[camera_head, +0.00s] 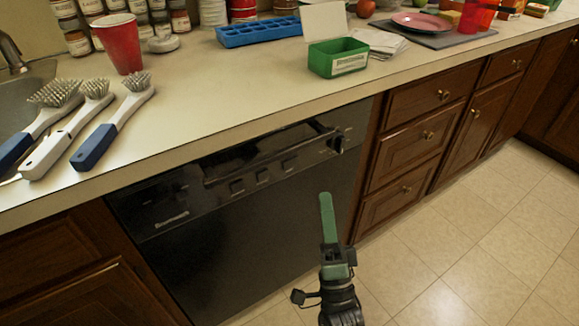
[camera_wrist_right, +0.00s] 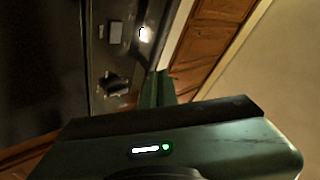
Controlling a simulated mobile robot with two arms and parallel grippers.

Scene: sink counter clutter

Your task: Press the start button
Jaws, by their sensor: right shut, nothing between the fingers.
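A black dishwasher (camera_head: 258,232) is built in under the counter. Its front panel carries a row of square buttons (camera_head: 262,176), a dark knob (camera_head: 338,144) at the right end and a long handle recess above. Which button is the start button cannot be read. My right gripper (camera_head: 326,197) is green, shut and empty, in front of the dishwasher's right part, below the knob in the picture. In the right wrist view its fingers (camera_wrist_right: 162,82) point toward the panel, with the knob (camera_wrist_right: 115,86) to their left and a square button (camera_wrist_right: 116,33) farther up. My left gripper is not in view.
The counter edge (camera_head: 250,128) overhangs the dishwasher. Wooden drawers (camera_head: 416,136) adjoin at right. The tiled floor (camera_head: 470,240) is clear.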

